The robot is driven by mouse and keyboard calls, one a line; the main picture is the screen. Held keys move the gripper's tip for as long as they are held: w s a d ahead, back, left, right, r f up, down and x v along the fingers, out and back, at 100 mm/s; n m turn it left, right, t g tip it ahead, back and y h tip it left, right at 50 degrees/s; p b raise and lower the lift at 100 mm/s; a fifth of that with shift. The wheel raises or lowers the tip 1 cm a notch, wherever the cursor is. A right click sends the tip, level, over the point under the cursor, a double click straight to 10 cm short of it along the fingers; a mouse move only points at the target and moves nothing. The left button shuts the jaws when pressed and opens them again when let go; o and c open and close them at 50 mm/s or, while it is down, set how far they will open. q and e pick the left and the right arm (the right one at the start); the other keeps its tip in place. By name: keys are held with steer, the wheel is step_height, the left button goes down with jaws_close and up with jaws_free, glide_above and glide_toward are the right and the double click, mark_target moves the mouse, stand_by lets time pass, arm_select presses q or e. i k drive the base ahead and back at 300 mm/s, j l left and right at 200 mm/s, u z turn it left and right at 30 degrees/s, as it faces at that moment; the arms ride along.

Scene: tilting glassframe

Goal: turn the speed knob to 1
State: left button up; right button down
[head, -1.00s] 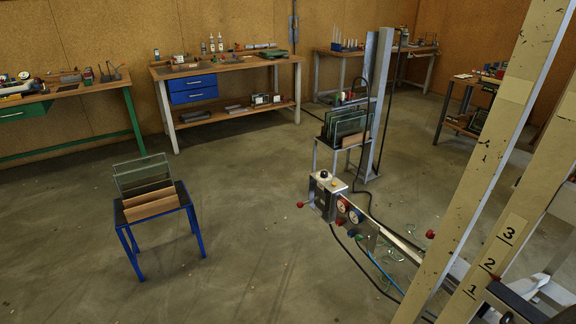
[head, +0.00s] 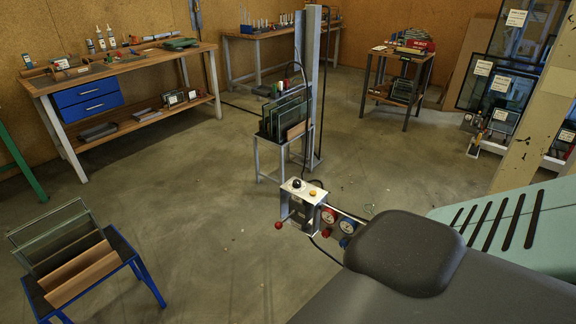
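A small control box (head: 303,206) with a pale top is fixed at the end of a rail in the middle of the head view. A black round knob (head: 297,184) stands on its top, beside a small orange-yellow button (head: 313,194). I cannot read any scale or the knob's setting at this size. A red ball-ended lever (head: 278,225) sticks out at the box's left side. Neither of my grippers shows in the view.
A blue stand (head: 127,247) with glass panes is at lower left. A grey rack (head: 262,158) with panes stands behind the box beside a metal post (head: 308,90). A large dark grey shape and a green slotted panel (head: 510,226) fill the lower right. Floor left of the box is clear.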

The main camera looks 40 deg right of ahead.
mark_target(296, 184)
steer(key=i+l+z, duration=0.1)
steer(key=i+z, duration=0.6)
steer(key=i+j+z, duration=0.1)
steer(key=i+z, duration=0.25)
steer(key=i+l+z, duration=0.1)
steer(key=i+z, duration=0.65)
steer(key=i+j+z, duration=0.15)
steer(key=i+z, duration=0.2)
